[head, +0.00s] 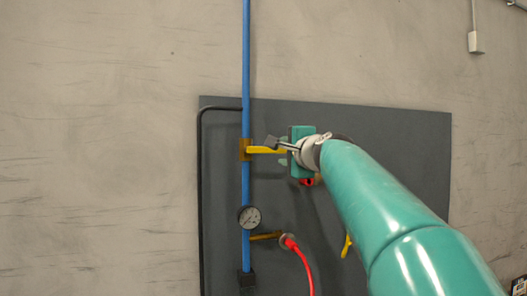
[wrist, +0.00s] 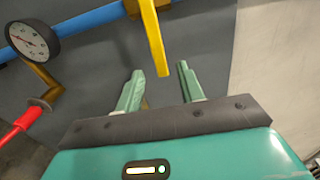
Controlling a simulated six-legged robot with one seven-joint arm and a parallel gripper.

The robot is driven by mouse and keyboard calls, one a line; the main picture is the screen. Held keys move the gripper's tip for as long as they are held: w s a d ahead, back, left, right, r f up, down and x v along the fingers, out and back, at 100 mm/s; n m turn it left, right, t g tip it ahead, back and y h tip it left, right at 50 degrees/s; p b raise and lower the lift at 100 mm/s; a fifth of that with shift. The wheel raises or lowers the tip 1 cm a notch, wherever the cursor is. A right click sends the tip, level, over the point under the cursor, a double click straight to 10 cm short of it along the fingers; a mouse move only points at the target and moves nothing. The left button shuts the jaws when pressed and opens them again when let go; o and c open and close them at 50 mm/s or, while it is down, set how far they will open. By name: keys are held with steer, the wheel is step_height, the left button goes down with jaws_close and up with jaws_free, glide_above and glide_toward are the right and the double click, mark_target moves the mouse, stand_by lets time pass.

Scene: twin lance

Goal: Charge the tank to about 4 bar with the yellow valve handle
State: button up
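The yellow valve handle (head: 265,150) sticks out level to the right from a brass valve (head: 245,150) on the blue vertical pipe (head: 246,60). In the wrist view the handle (wrist: 154,40) reaches from the top edge down to the gap between my fingertips. My gripper (wrist: 159,69) is open, one finger on each side of the handle's end, with visible space on both sides. How deep the handle sits between the fingers is unclear. A round pressure gauge (head: 249,218) is lower on the pipe and also shows in the wrist view (wrist: 35,42); its reading is too small to tell.
A dark grey panel (head: 380,125) on the wall carries the pipework. A red hose (head: 303,265) joins a brass fitting (head: 265,236) below the gauge. A second yellow piece (head: 347,245) and a red part (head: 307,182) show near my arm. A black pipe (head: 202,200) runs down the left.

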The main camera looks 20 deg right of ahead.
mark_target(266, 150)
steer(key=w, duration=0.8)
steer(key=shift+c, duration=0.5)
jaws_close()
